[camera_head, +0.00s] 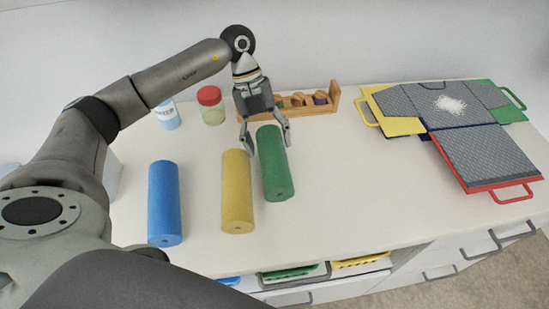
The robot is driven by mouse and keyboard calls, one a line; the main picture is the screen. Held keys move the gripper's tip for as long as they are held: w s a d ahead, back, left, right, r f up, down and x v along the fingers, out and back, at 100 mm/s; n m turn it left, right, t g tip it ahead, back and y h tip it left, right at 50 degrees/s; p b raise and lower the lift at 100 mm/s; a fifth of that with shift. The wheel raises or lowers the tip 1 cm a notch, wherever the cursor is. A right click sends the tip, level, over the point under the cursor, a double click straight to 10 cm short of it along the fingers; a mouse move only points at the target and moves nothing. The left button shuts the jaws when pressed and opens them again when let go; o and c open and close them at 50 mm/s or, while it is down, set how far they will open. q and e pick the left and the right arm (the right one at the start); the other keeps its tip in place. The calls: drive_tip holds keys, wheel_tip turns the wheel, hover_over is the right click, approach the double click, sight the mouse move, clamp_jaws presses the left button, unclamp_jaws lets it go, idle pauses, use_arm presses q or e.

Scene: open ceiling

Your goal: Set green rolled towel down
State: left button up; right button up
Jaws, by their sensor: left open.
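The green rolled towel (277,167) lies on the white table, its near end toward the table's front edge. My left gripper (266,145) is open at the far part of the green towel. One finger is on the towel's left side and the other is near its right side. I cannot tell whether the fingers touch it. A yellow rolled towel (237,192) lies just left of the green one, and a blue rolled towel (164,203) lies farther left. My right gripper is not in view.
A wooden rack (324,105), a jar with a red lid (212,106) and a blue-white bottle (167,115) stand at the back. A folding board with a grey shirt (456,125) lies at the right. The table (350,192) between is bare. An open drawer (300,282) is below the front edge.

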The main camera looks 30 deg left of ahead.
sight(272, 151)
use_arm(q)
drive_tip(key=p+x, duration=0.1)
drive_tip(key=x, duration=0.1)
drive_tip(key=p+x, duration=0.1)
drive_tip(key=x, duration=0.1)
drive_tip(key=shift+s+d, duration=0.15)
drive_tip(key=shift+s, duration=0.1)
drive_tip(key=shift+d+f, duration=0.2)
drive_tip(key=shift+f, duration=0.35)
drive_tip(key=c, duration=0.9)
drive_tip(key=shift+r, duration=0.1)
drive_tip(key=shift+r+b, duration=0.35)
drive_tip(key=shift+r, duration=0.1)
drive_tip(key=s+d+r, duration=0.1)
drive_tip(key=r, duration=0.1)
drive_tip(key=s+d+r+b, duration=0.1)
drive_tip(key=r, duration=0.2)
drive_tip(key=s+d+r+b, duration=0.1)
drive_tip(key=d+r, duration=0.1)
drive_tip(key=r, duration=0.1)
drive_tip(key=shift+s, duration=0.15)
drive_tip(key=shift+s+d+r+b, duration=0.4)
drive_tip(key=shift+s+d+r, duration=0.25)
drive_tip(key=shift+s+d, duration=0.4)
drive_tip(key=shift+s+d+r+b, duration=0.35)
drive_tip(key=shift+s+d+r, duration=0.4)
drive_tip(key=shift+d, duration=0.45)
drive_tip(key=shift+s+d+r+b, duration=0.4)
drive_tip(key=shift+s+d+r, duration=0.15)
drive_tip(key=shift+s+d, duration=0.55)
